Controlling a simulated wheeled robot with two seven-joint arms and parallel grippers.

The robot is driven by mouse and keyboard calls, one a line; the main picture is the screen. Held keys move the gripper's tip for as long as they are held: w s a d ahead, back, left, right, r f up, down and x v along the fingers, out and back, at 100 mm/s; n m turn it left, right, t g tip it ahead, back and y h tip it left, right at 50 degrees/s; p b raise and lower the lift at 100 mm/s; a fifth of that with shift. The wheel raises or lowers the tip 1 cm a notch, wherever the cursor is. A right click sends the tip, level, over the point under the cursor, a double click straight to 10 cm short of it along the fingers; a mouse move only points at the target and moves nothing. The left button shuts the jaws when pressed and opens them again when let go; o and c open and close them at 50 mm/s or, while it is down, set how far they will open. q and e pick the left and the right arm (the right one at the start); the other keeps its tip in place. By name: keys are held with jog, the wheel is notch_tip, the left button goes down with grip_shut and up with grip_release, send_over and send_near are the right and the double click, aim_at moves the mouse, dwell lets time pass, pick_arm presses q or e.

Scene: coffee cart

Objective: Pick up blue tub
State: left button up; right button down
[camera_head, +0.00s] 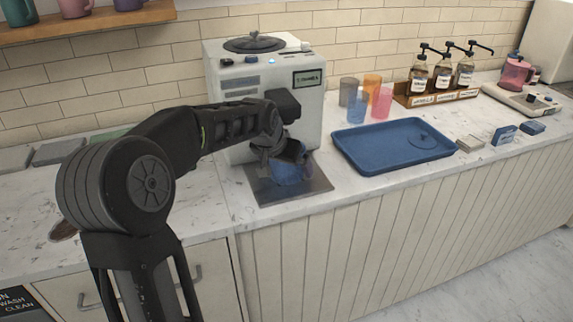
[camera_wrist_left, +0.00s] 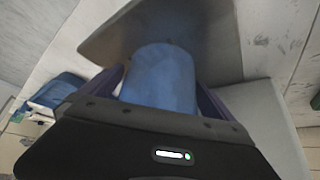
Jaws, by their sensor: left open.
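The blue tub (camera_head: 287,174) stands on the dark square plate in front of the white machine. My left gripper (camera_head: 284,152) is at the tub, and its jaws and wrist hide the tub's upper part in the head view. In the left wrist view the tub (camera_wrist_left: 158,75) lies between the two open fingers of my left gripper (camera_wrist_left: 160,90), one on each side. I cannot tell whether either finger touches it. My right gripper is not in view.
The white machine (camera_head: 225,115) stands close behind my left gripper. The dark plate (camera_head: 315,186) lies under the tub. A blue tray (camera_head: 375,150) and several coloured cups (camera_head: 382,104) are to the right. Bottles in a wooden rack (camera_head: 425,98) stand farther right.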

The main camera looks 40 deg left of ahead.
pick_arm(q)
jog(key=shift+c, duration=0.3)
jog(key=c, duration=1.7)
